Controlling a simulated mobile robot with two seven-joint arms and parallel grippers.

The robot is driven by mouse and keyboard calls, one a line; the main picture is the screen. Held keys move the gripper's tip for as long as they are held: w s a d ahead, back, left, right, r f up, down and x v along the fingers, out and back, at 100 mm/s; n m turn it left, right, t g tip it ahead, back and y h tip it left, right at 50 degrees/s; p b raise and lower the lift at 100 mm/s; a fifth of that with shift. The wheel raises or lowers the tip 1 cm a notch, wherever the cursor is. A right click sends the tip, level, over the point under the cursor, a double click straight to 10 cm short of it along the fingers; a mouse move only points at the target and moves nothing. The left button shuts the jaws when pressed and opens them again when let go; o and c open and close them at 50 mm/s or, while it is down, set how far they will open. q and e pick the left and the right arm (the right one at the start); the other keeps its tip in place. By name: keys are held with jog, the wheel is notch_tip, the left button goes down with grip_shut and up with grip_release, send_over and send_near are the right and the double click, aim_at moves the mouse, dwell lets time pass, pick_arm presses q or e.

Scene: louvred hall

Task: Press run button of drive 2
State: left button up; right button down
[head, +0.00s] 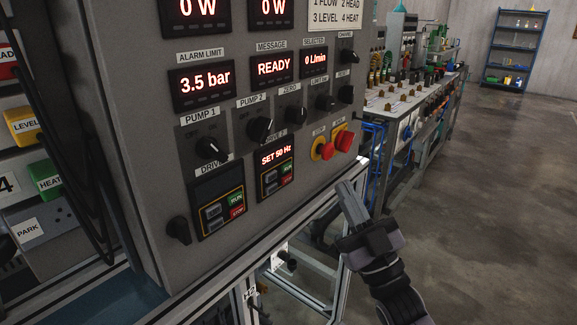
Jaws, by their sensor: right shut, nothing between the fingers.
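The drive 2 unit (263,186) is on the grey control panel (175,130), below the ZERO and PUMP 2 knobs. Its lit display (276,157) reads SET 50 Hz. Its small green run button (287,169) sits above a red stop button (287,181). My right gripper (345,188) is shut and empty, to the right of drive 2 and in front of the panel's lower right edge, apart from the buttons. My left gripper is not in view.
The drive 1 unit (208,193) at left has a dark display and its own green and red buttons. Two red mushroom buttons (343,141) stick out right of drive 2. Several black knobs (260,129) project above. A long workbench (400,110) stands behind; the floor at right is clear.

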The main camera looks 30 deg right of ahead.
aim_at(287, 167)
jog(key=w+a+b, duration=0.2)
jog(key=w+a, duration=0.1)
jog(key=w, duration=0.5)
jog(key=shift+a, duration=0.2)
dwell(1.3)
jog(key=shift+w, duration=0.2)
dwell(0.5)
jog(key=shift+w+a, duration=0.15)
jog(key=shift+w, duration=0.1)
jog(key=shift+w+a, duration=0.15)
jog(key=shift+w, duration=0.2)
dwell(0.6)
jog(key=shift+s, duration=0.15)
jog(key=shift+s+d, duration=0.3)
jog(key=shift+s, duration=0.3)
